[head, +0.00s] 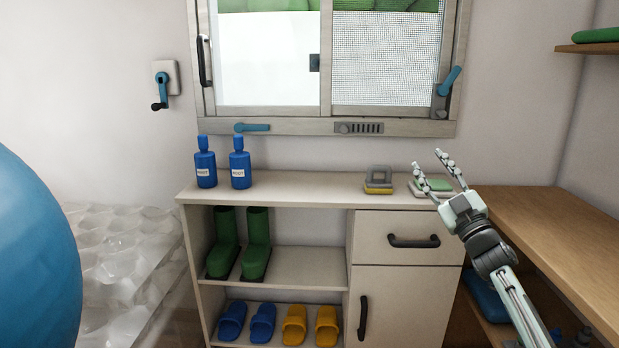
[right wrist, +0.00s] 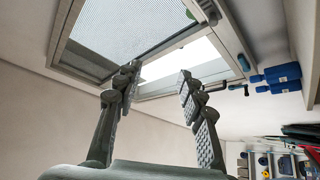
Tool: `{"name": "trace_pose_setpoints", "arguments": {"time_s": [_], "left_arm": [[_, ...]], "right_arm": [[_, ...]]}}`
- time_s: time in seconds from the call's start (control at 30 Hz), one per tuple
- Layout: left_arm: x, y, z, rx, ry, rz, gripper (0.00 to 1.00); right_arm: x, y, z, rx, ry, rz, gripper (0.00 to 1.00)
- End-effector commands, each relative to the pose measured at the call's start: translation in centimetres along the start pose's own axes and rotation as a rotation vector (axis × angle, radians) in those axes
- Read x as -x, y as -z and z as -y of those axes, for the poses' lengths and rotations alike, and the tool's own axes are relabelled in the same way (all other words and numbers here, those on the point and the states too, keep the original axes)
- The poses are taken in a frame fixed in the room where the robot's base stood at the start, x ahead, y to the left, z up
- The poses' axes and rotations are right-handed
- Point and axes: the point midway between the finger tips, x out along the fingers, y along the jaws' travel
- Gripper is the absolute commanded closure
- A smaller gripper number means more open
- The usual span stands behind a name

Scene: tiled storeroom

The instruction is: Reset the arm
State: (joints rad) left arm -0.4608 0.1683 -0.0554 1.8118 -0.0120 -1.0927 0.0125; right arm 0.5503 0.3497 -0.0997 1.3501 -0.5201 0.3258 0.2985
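My right arm (head: 510,290) comes in from the lower right in the head view. Its gripper (head: 440,170) is raised in front of the right end of the cabinet top, with its fingers spread and nothing between them. The right wrist view also shows this gripper (right wrist: 158,75) with its two fingers apart and empty, the window (right wrist: 135,35) beyond them. My left gripper is not in the head view.
A low cabinet (head: 300,185) bears two blue bottles (head: 240,165), a sponge-like block (head: 378,180) and green-and-white pads (head: 432,186). A wooden counter (head: 560,230) stands at the right. A large blue ball (head: 35,255) fills the left edge.

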Motion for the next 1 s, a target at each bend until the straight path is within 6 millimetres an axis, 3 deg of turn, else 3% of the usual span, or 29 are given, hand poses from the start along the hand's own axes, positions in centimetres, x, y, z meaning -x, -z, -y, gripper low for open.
{"name": "trace_pose_setpoints", "arguments": {"time_s": [0.1, 0.2, 0.3, 0.4, 0.63, 0.87, 1.0], "left_arm": [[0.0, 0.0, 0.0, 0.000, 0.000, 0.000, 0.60], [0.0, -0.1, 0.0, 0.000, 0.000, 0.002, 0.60], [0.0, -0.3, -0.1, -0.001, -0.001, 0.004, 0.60], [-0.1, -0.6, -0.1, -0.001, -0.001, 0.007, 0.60], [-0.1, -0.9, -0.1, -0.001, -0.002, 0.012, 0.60], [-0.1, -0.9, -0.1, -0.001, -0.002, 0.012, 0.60], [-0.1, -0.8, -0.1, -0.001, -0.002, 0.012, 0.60]], "right_arm": [[1.4, -7.5, -2.2, -0.054, -0.106, 0.322, 0.60], [4.3, -13.3, -2.5, -0.104, -0.146, 0.594, 0.60], [7.8, -17.4, -1.6, -0.152, -0.146, 0.826, 0.60], [11.3, -20.1, -0.2, -0.193, -0.121, 1.020, 0.60], [19.2, -22.8, 3.8, -0.277, -0.005, 1.393, 0.60], [27.6, -23.9, 10.8, -0.291, 0.083, 1.468, 0.60], [34.0, -23.7, 15.4, -0.308, 0.145, 1.525, 0.60]]}}
